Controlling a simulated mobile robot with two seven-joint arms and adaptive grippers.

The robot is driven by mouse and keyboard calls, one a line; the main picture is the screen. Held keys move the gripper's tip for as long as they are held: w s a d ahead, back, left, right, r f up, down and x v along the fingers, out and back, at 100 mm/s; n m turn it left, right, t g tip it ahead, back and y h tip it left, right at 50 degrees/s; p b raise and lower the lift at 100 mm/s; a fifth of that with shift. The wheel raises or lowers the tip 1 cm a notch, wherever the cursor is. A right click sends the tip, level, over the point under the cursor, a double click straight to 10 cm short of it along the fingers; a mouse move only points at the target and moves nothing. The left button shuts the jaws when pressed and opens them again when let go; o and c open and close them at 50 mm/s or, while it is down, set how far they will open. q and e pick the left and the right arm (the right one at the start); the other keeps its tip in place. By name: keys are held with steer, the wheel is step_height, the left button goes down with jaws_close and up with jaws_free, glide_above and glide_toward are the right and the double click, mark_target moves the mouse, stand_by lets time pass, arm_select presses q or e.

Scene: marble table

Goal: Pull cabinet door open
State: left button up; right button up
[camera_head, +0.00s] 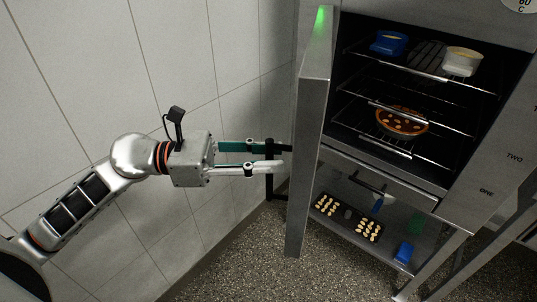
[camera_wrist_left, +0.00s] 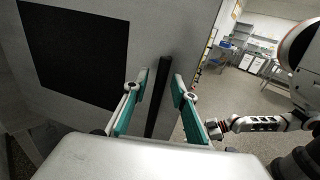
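The grey metal cabinet door (camera_head: 311,130) stands swung open at the left of the cabinet, seen nearly edge-on in the head view. It carries a black bar handle (camera_head: 270,190) on its outer face, which also shows in the left wrist view (camera_wrist_left: 162,75). My left gripper (camera_head: 283,157) is at the handle, its fingers spread on either side of the bar. In the left wrist view gaps show between the bar and both fingertips. My right gripper (camera_wrist_left: 215,128) shows small at the right of that view, away from the door; its fingers are unclear.
The open cabinet has wire racks with a pizza (camera_head: 402,121), a blue dish (camera_head: 390,43) and a white dish (camera_head: 463,61). A dark tray (camera_head: 347,216) of small pale pieces lies on the lower shelf. A tiled wall (camera_head: 80,70) stands behind my left arm.

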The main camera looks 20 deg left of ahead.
arm_select(q)
steer(key=shift+w+d, duration=0.1)
steer(key=shift+d, duration=0.1)
arm_select(e)
steer(key=shift+r, duration=0.1)
arm_select(q)
jaws_close()
steer(key=shift+w+a+f+b, duration=0.1)
steer(key=shift+a+f+b, duration=0.1)
steer(key=shift+b, duration=0.1)
steer(key=w+a+m+g+b, duration=0.1)
steer(key=w+a+g+b, duration=0.1)
steer(key=a+b, duration=0.6)
steer(key=a, duration=0.3)
steer(key=shift+a+r+m+h, duration=0.15)
steer(key=shift+a+m+h, duration=0.15)
steer(key=shift+a, duration=0.1)
arm_select(e)
steer(key=a, duration=0.1)
steer(key=w+a, duration=0.1)
steer(key=a+y, duration=0.1)
steer(key=shift+w+f+t, duration=0.3)
steer(key=shift+w, duration=0.05)
arm_select(q)
jaws_free()
steer(key=shift+w, duration=0.1)
